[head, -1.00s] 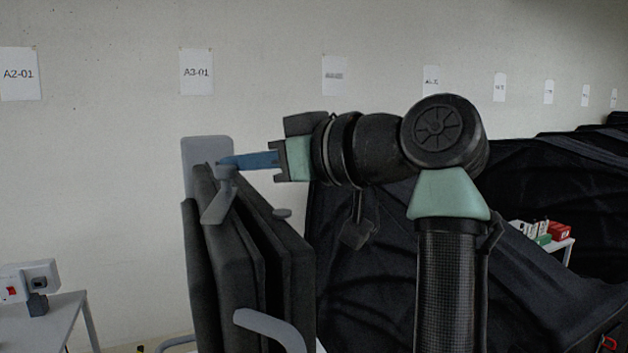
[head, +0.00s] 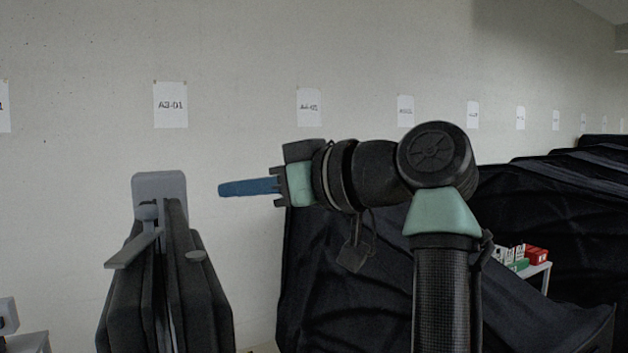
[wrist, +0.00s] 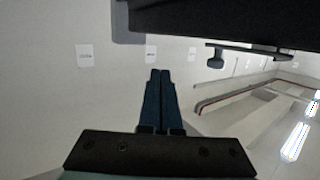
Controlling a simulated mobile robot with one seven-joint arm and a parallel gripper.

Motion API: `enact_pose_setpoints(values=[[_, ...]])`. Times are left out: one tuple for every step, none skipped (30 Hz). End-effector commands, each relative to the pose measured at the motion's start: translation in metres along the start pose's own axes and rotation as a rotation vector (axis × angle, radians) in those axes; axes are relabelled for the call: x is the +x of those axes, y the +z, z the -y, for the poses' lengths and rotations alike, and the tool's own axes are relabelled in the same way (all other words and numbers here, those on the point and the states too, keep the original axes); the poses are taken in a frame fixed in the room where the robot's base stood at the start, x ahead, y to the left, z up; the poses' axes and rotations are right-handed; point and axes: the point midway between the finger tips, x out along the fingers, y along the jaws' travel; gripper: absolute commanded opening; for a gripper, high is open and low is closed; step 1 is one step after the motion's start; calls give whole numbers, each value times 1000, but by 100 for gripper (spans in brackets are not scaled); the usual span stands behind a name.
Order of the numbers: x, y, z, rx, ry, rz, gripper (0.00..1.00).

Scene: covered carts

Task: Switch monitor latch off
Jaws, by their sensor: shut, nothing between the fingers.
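The monitor latch (head: 134,250) is a grey lever with a round pivot at the top of a dark, folded, panel-like unit (head: 205,290), in front of a grey back plate (head: 172,186). The lever slants down to the left. My gripper (head: 222,190) has blue fingers, shut and empty, pointing left. In the head view its tips are right of the back plate and above the latch, apart from both. In the wrist view the shut fingers (wrist: 160,75) point at the wall, and a dark slab with a grey knob-like part (wrist: 215,60) hangs above right; I cannot tell whether that is the latch.
A black draped cover (head: 330,270) stands right of the unit, behind my arm. A white table (head: 535,275) with red, white and green boxes is at the far right. Labelled sheets (head: 170,105) hang on the wall. Free air lies between fingers and unit.

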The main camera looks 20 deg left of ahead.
Motion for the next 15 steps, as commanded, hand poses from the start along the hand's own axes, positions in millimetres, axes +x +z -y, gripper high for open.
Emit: enact_pose_setpoints(values=[[-4, 2, -6, -1, -3, 2, 0], [-8, 2, -10, -1, -3, 3, 0], [-12, 1, -15, -1, -3, 2, 0], [-16, 1, -19, -1, -3, 1, 0], [-20, 0, -23, -2, -2, 2, 0], [-24, -1, -27, -1, -3, 2, 0], [-26, -1, -30, -1, -3, 3, 0], [-29, -1, -33, -2, -4, 2, 0], [-33, -2, -37, -1, -5, 2, 0], [-35, -3, -40, -2, -4, 2, 0], [-37, -3, -42, -1, -3, 2, 0], [-40, -3, -45, 0, -3, 2, 0], [-41, -3, -47, -1, -3, 2, 0], [-43, -4, -48, -2, -3, 2, 0], [-44, -4, -50, -1, -4, 2, 0]])
